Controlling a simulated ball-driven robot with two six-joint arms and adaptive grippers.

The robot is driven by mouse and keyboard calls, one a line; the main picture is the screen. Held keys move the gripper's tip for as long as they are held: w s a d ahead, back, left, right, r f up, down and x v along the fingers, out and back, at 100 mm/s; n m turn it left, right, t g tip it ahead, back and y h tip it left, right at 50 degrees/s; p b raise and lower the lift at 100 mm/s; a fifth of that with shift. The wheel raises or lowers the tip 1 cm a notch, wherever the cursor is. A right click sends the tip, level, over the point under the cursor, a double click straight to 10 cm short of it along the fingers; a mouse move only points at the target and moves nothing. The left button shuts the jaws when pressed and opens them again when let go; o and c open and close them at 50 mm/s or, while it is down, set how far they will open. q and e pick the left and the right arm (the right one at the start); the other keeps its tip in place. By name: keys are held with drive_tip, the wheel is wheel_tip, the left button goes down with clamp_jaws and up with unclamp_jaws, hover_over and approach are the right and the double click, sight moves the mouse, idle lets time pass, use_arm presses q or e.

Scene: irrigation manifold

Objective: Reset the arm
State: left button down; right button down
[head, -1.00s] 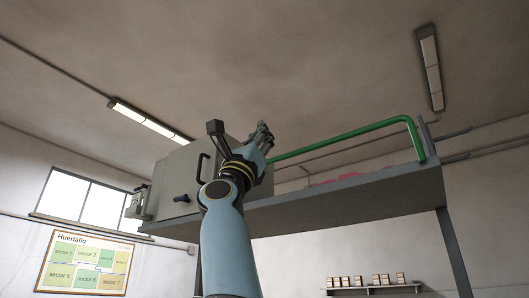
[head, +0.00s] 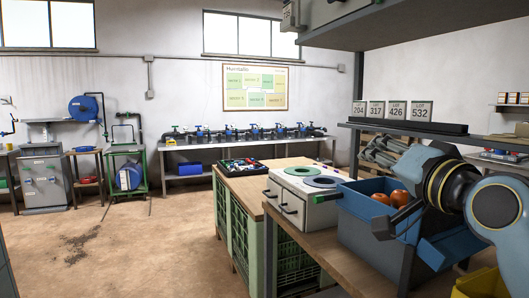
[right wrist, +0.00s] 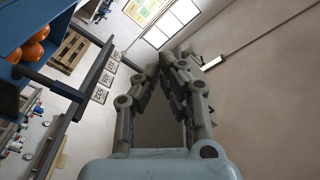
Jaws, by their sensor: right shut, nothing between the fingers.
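My right arm comes in from the right edge in the head view, with its blue-grey wrist bent toward the left. My right gripper (head: 372,150) is shut and empty, held in the air beside the row of number cards (head: 392,110). In the right wrist view the fingers of the right gripper (right wrist: 170,58) come together with nothing between them, against the pale wall. My left gripper is not in the head view.
A blue crate (head: 360,236) with orange round things (head: 400,198) stands close below the right gripper. A shelf (head: 408,129) is behind it. A white two-lidded box (head: 300,212) sits left on the wooden-topped bench. Open floor (head: 130,250) lies at left.

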drive_tip(key=s+d+f+n+g+h, duration=0.1)
drive_tip(key=s+f+g, duration=0.25)
drive_tip(key=f, duration=0.35)
drive_tip(key=s+f+n+g, duration=0.2)
drive_tip(key=s+f, duration=0.2)
drive_tip(key=f, duration=0.2)
drive_tip(key=s+d+f+n+g+h, duration=0.1)
drive_tip(key=s+d+f+g, duration=0.15)
drive_tip(key=s+f, duration=0.4)
drive_tip(key=s+d+f+n+g+h, duration=0.2)
drive_tip(key=s+f+g, duration=0.15)
drive_tip(key=s, duration=0.65)
drive_tip(key=s+d+f+n+g+h, duration=0.1)
drive_tip(key=s+d+f+g, duration=0.15)
drive_tip(key=s+f, duration=0.45)
drive_tip(key=s+d+f+g+b, duration=0.1)
drive_tip(key=s+f+b, duration=0.1)
drive_tip(key=f, duration=1.2)
drive_tip(key=s+d+f+g+b, duration=0.1)
drive_tip(key=s+d+f+b, duration=0.15)
drive_tip(key=f, duration=1.25)
drive_tip(key=s+f+g+b, duration=0.1)
drive_tip(key=s+f+b, duration=0.1)
drive_tip(key=s+f, duration=1.6)
drive_tip(key=shift+s+f, duration=0.2)
drive_tip(key=shift+f, duration=0.2)
drive_tip(key=shift+d+m+g, duration=0.1)
drive_tip(key=shift+m+g, duration=0.2)
